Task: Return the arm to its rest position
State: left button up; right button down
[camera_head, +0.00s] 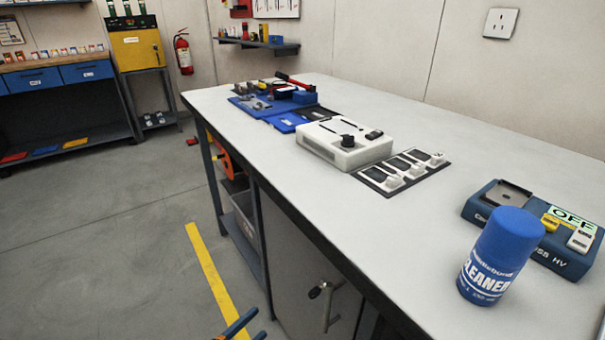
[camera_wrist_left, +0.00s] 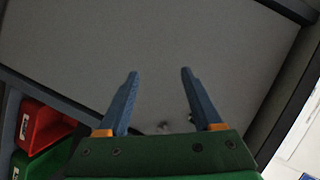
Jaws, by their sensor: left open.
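My left gripper (camera_head: 246,327) shows only as blue fingertips at the bottom edge of the head view, beside the yellow floor line and below the height of the worktop. In the left wrist view, my left gripper (camera_wrist_left: 159,73) has its two blue fingers spread apart with nothing between them. A plain grey panel (camera_wrist_left: 170,40) lies beyond the fingers. The rest of the left arm is out of the head view. My right gripper is not in view.
The white workbench (camera_head: 440,230) runs along the right. A blue cleaner can (camera_head: 498,258) stands upright near its front edge, before a blue device (camera_head: 560,250). A white box (camera_head: 345,150) sits farther back. The floor (camera_head: 100,240) left of the bench is clear. A red bin (camera_wrist_left: 38,125) shows at the wrist view's left.

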pick_arm(q)
jog(key=s+a+f+n+g+y, duration=0.35)
jog(key=s+f+n, duration=0.3)
jog(key=f, duration=0.35)
jog(key=s+a+f+n+g+y, duration=0.2)
jog(key=s+a+f+n+y, duration=0.25)
jog(key=s+f, duration=0.45)
jog(key=s+d+f+n+g, duration=0.1)
jog(key=s+f+n+g, duration=0.25)
jog(key=s, duration=0.55)
jog(key=s+f+n+g, duration=0.2)
jog(key=s+f+g, duration=0.15)
jog(key=s, duration=0.55)
notch_tip(320, 180, up, 20)
jog(key=p, duration=2)
jog(key=shift+d, duration=0.15)
jog(key=shift+w+t, duration=0.1)
jog(key=shift+t, duration=0.15)
